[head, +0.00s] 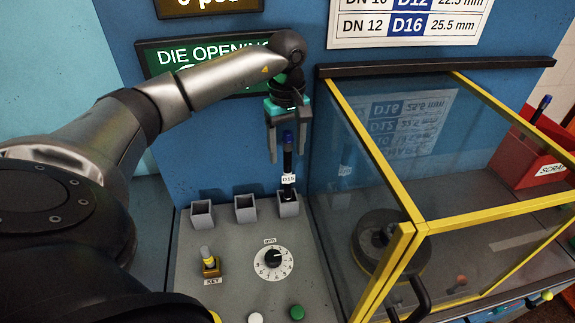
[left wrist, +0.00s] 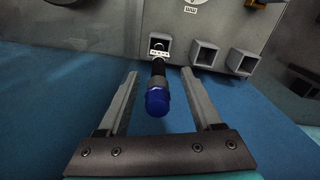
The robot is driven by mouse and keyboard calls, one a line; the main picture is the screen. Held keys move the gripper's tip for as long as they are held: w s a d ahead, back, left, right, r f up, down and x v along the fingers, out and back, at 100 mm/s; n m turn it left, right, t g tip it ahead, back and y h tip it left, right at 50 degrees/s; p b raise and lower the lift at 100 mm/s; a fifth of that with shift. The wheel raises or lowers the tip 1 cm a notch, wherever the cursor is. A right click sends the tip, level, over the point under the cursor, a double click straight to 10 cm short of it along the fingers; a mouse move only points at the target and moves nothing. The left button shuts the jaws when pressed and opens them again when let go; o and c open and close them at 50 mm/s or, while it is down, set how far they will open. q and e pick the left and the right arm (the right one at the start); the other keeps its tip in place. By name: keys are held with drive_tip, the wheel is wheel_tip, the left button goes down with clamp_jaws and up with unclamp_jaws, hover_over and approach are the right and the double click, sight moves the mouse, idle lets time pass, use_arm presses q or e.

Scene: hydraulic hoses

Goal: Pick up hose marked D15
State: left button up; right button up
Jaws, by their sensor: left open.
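A black hose with a blue end cap (head: 288,160) stands upright in the rightmost of three grey square holders (head: 288,207). Its white label reads like D15, though the small print is hard to be sure of. My left gripper (head: 289,150) is above the holder, pointing down, with its fingers apart on either side of the hose's upper end. In the left wrist view the blue cap (left wrist: 158,102) lies between the open fingers (left wrist: 160,100), with a gap on both sides. My right gripper is not in view.
Two empty-looking holders (head: 245,208) stand to the left. A yellow-framed clear enclosure (head: 400,190) is close on the right. A dial (head: 273,262), a key switch (head: 210,262) and buttons are on the panel in front. A red scrap bin (head: 528,158) stands far right.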

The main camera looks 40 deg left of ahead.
sight(288, 177)
use_arm(q)
drive_tip(key=shift+f, duration=1.55)
drive_tip(key=shift+d, duration=0.1)
drive_tip(key=shift+c, duration=0.3)
drive_tip(key=shift+w, duration=0.1)
clamp_jaws()
drive_tip(key=shift+r, duration=0.15)
